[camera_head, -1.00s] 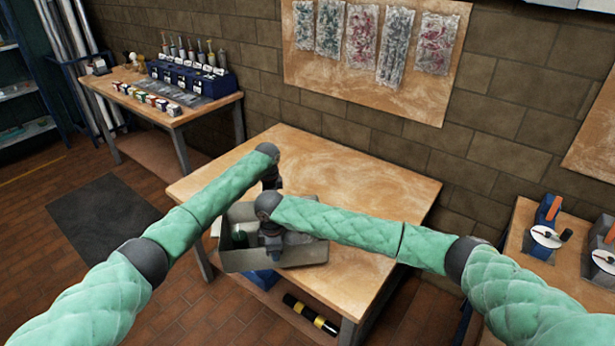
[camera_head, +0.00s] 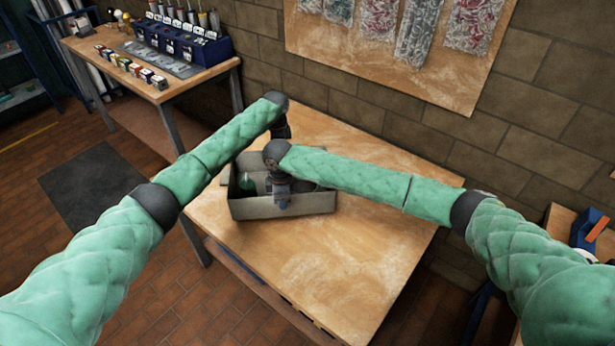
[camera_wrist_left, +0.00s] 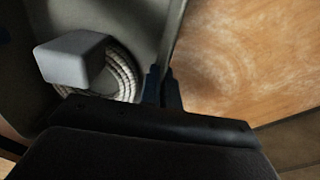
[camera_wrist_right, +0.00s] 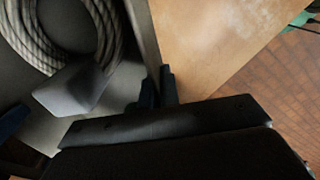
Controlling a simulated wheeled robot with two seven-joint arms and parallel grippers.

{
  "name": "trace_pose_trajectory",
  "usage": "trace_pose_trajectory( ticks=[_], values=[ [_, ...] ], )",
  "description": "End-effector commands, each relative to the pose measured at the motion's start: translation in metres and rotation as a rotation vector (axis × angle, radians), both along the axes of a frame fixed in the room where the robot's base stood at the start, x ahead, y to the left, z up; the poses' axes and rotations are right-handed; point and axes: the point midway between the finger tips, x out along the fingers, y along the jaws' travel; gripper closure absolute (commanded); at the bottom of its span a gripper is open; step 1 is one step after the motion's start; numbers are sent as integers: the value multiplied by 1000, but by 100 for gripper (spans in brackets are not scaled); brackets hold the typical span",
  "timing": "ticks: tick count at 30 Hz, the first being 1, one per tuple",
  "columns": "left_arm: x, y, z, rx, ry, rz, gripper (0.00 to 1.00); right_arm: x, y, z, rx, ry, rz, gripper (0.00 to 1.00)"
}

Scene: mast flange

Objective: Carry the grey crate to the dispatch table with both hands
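The grey open crate (camera_head: 312,204) is over the left part of a wooden-topped table (camera_head: 330,265); I cannot tell whether its base touches the top.
The tabletop is bare in front and to the right of the crate. A brick wall with a board of bagged parts (camera_head: 400,50) stands behind. A second table with a blue rack (camera_head: 185,42) and small boxes is at the back left. A dark mat (camera_head: 95,190) lies on the floor.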

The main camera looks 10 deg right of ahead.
Motion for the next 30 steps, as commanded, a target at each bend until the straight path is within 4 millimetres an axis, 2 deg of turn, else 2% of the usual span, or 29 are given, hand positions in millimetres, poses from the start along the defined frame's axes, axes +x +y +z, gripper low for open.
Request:
trace_pose_trajectory(
  ticks=[17, 30],
  values=[
    [0, 0, -1, -1, -1, 0, 100, 0, 0, -2, 0, 0, 0, 100],
    [0, 0, -14, -1, -1, 0, 100, 0, 0, -15, 0, 0, 0, 100]
  ],
)
